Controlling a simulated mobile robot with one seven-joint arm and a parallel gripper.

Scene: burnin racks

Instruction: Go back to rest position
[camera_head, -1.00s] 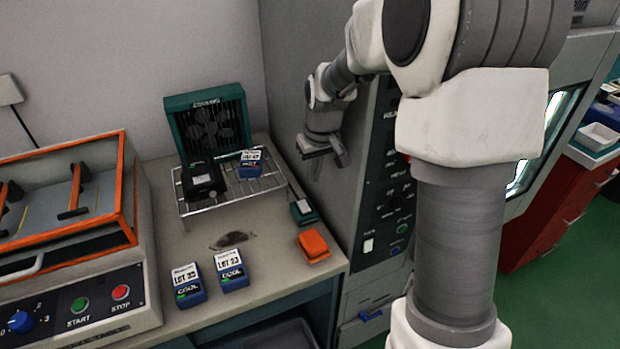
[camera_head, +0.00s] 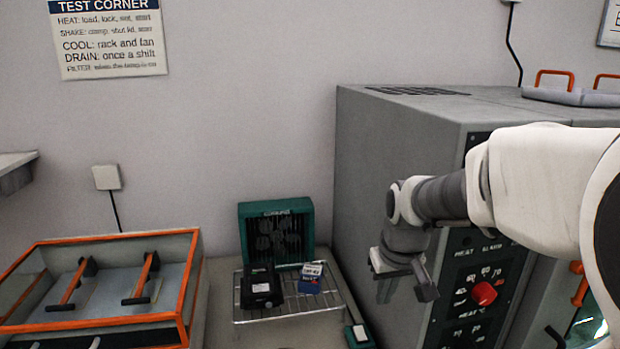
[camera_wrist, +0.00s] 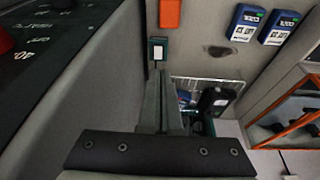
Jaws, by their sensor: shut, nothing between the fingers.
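My gripper (camera_head: 398,287) hangs in the air beside the front left edge of the grey oven cabinet (camera_head: 385,150), to the right of the wire rack, and holds nothing. Its fingers (camera_wrist: 162,105) are together in the wrist view, pointing over the bench. My arm (camera_head: 440,197) reaches in from the right in the head view.
On the wire rack (camera_head: 290,316) are a black device (camera_head: 260,287) and a blue block (camera_head: 310,278), with a green fan behind (camera_head: 276,232). Two blue blocks (camera_wrist: 245,25) and an orange block (camera_wrist: 170,13) lie on the bench. An orange-framed shaker (camera_head: 100,280) stands left.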

